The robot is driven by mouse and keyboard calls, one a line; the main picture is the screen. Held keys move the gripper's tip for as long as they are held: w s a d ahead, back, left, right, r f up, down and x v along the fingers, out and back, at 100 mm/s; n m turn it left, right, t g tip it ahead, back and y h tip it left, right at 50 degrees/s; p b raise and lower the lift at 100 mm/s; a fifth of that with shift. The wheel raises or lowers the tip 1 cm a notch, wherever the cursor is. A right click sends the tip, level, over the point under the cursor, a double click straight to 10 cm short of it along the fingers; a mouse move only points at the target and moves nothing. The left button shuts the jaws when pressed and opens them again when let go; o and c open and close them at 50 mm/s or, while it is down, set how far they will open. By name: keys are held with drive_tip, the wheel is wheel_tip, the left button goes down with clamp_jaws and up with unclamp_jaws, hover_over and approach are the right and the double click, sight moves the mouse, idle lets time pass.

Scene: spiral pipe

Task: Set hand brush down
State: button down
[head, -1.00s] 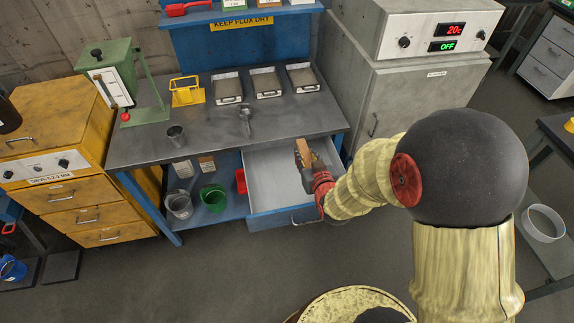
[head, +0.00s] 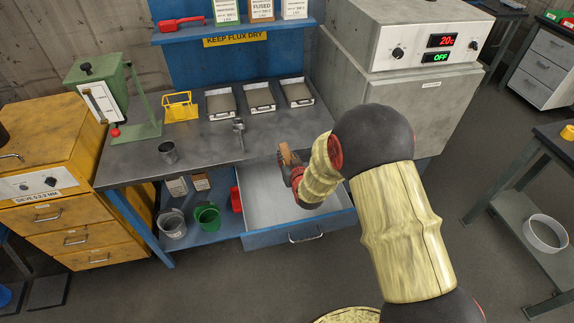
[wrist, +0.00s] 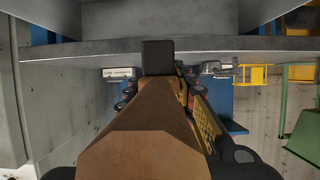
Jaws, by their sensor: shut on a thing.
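The hand brush (head: 285,156) is a brown wooden piece held in my gripper (head: 292,170). In the wrist view the brush (wrist: 145,135) fills the lower middle, with gripper parts on both sides of it. My gripper is shut on it, above the open drawer (head: 270,192) and near the front edge of the workbench. The brush's bristles cannot be made out. The drawer's inside is pale and looks empty where it shows; my arm hides its right part.
The grey workbench (head: 215,140) holds trays (head: 259,97), a metal scoop (head: 239,130), a metal cup (head: 168,152) and a yellow rack (head: 179,106). A grey oven (head: 395,90) stands at right. Buckets (head: 207,217) sit on the lower shelf. Bare bench top lies left of the scoop.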

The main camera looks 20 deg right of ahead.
sight(287, 163)
drive_tip(key=shift+w+f+b, duration=0.15)
drive_tip(key=shift+f+b, duration=0.2)
drive_tip(key=shift+f, duration=0.5)
drive_tip(key=shift+w+f+b, duration=0.1)
drive_tip(key=shift+f+b, duration=0.2)
drive_tip(key=shift+f, duration=0.55)
drive_tip(key=shift+f, duration=0.2)
drive_tip(key=c, duration=1.5)
unclamp_jaws()
drive_tip(key=shift+r, duration=0.1)
